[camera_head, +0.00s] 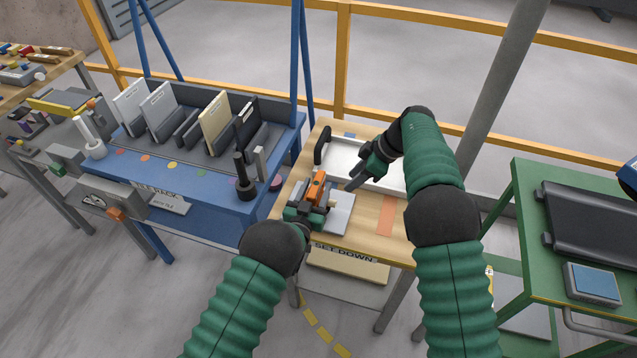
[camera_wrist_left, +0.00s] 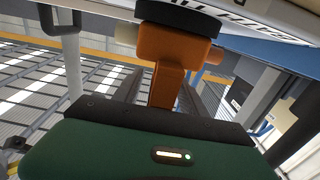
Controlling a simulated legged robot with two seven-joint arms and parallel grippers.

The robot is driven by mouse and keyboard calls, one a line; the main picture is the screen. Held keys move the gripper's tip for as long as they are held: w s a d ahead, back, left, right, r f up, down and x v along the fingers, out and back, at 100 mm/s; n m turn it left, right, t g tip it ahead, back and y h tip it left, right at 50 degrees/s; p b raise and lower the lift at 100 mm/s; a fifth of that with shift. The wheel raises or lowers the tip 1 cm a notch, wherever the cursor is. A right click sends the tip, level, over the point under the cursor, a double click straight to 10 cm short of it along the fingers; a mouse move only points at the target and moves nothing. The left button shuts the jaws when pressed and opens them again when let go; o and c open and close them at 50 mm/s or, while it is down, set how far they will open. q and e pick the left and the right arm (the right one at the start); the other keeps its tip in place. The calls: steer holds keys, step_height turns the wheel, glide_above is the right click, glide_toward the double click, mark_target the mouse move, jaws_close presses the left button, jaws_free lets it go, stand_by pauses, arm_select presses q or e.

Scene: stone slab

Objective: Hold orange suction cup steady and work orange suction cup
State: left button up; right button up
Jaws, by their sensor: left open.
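The orange suction cup (camera_head: 317,187) is over the bench, at the left edge of a pale grey slab (camera_head: 340,214). In the left wrist view the orange suction cup (camera_wrist_left: 176,52) shows a block-shaped body, a stem and a dark pad, close to a pale surface. My left gripper (camera_head: 311,203) is open, with its fingers on either side of the orange stem. Whether they touch it is hidden. My right gripper (camera_head: 357,182) is above the slab's far right side, pointing down and left; its finger gap is too small to judge.
A white tray (camera_head: 389,177) with a dark handle lies at the back of the wooden bench (camera_head: 363,239). A blue rack (camera_head: 211,185) holding upright slabs stands left. A green cart (camera_head: 540,256) stands right. An orange strip (camera_head: 387,216) marks clear bench.

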arm_select(q)
steer(key=shift+x, duration=1.25)
jaws_close()
stand_by(2.0)
